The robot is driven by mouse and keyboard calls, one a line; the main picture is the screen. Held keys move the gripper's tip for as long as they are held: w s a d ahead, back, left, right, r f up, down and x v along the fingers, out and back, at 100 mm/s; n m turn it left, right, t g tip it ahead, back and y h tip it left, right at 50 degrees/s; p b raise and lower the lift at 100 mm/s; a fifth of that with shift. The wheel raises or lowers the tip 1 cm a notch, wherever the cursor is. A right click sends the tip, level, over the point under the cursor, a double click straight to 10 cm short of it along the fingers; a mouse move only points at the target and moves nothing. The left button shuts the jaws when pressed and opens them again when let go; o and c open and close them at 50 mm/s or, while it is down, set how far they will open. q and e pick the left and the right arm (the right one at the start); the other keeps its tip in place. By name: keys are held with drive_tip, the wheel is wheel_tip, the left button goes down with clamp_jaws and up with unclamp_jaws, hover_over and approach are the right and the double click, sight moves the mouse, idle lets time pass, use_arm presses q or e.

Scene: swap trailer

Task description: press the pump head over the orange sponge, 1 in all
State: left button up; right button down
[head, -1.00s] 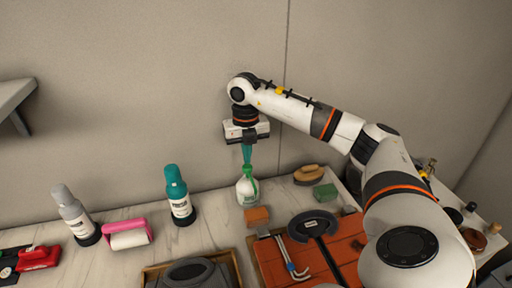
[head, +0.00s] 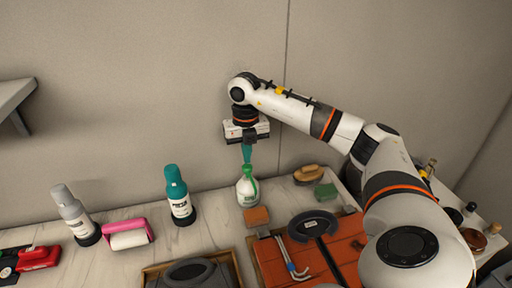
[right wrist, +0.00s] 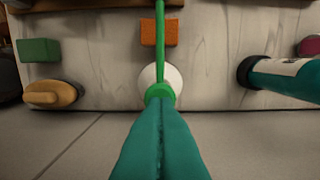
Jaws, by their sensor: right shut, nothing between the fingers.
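The pump bottle (head: 247,190) is white with a green pump head (head: 246,170) and stands on the counter near the back wall. In the right wrist view, the pump head (right wrist: 159,92) has a long green spout reaching over the orange sponge (right wrist: 158,33). The orange sponge (head: 257,216) lies just in front of the bottle. My right gripper (head: 246,160) points straight down over the pump head, its teal fingers shut and empty. In the right wrist view the fingertips (right wrist: 160,104) overlap the pump head; whether they touch it is unclear. My left gripper is not in view.
A teal spray bottle (head: 179,195) stands left of the pump bottle. A green sponge (head: 326,192) and a wooden brush (head: 307,174) lie to its right. An orange box (head: 270,262) with tools is in front. A pink lint roller (head: 126,234) lies far left.

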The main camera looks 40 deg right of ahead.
sight(247, 166)
drive_tip(key=shift+f, duration=0.15)
drive_tip(key=shift+f+b, duration=1)
drive_tip(key=shift+f, duration=0.5)
drive_tip(key=shift+r, duration=0.15)
drive_tip(key=shift+r+p, duration=1.2)
drive_tip(key=shift+r, duration=0.2)
drive_tip(key=shift+r, duration=0.1)
wheel_tip(247, 166, up, 6)
drive_tip(key=p, duration=0.5)
